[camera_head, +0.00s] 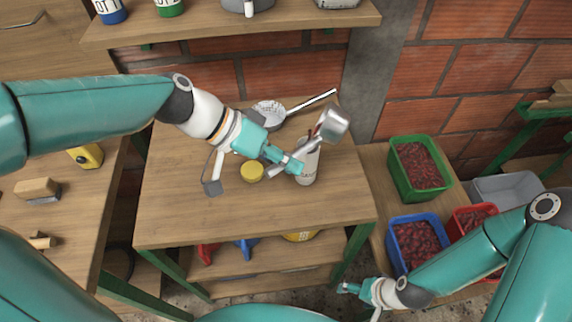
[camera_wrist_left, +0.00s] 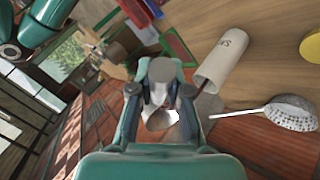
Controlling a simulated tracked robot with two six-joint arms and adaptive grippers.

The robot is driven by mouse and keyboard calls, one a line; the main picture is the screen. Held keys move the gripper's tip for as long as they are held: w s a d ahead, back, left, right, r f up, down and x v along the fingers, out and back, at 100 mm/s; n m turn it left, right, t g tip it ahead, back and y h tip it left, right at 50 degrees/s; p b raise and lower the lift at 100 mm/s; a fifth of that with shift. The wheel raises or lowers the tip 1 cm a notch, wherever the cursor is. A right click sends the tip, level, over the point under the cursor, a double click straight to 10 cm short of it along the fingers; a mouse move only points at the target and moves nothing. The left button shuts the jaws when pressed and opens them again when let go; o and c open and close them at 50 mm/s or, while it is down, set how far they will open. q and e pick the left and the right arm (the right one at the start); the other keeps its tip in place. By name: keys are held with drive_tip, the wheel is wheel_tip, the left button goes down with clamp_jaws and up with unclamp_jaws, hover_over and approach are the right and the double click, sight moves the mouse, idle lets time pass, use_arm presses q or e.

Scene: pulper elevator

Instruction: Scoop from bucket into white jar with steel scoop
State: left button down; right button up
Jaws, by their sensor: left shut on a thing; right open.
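My left gripper (camera_head: 291,165) is shut on the steel scoop (camera_head: 333,125), whose bowl stands above the white jar and close to its top. The scoop also shows between the fingers in the left wrist view (camera_wrist_left: 162,118); I cannot tell whether it holds anything. The white jar (camera_head: 308,167) stands on the table, partly hidden by the gripper and scoop; it shows in the left wrist view (camera_wrist_left: 222,62) with dark lettering. My right gripper (camera_head: 358,300) is open, low in front of the table's right side. I cannot tell which container is the bucket.
A yellow lid (camera_head: 252,171) and a round strainer (camera_head: 270,113) with a long handle lie on the wooden table (camera_head: 190,215). Green (camera_head: 418,168), blue (camera_head: 418,243) and red (camera_head: 470,218) containers of red fruit stand at right. A yellow object (camera_head: 300,236) is under the table.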

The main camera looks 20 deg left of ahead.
use_arm(q)
drive_tip(key=shift+w+a+f+n+t+h+b, duration=0.25)
drive_tip(key=shift+h+b, duration=1.3)
drive_tip(key=shift+b, duration=1.9)
drive_tip(key=shift+s+a+f+n+h+b, duration=0.1)
drive_tip(key=shift+s+a+n+h+b, duration=0.2)
drive_tip(key=shift+h+b, duration=2.25)
drive_tip(key=shift+w+a+f+n+t+h+b, duration=0.25)
drive_tip(key=shift+h+b, duration=0.35)
drive_tip(key=shift+b, duration=3.8)
drive_tip(key=shift+s+r, duration=0.1)
drive_tip(key=shift+r, duration=0.1)
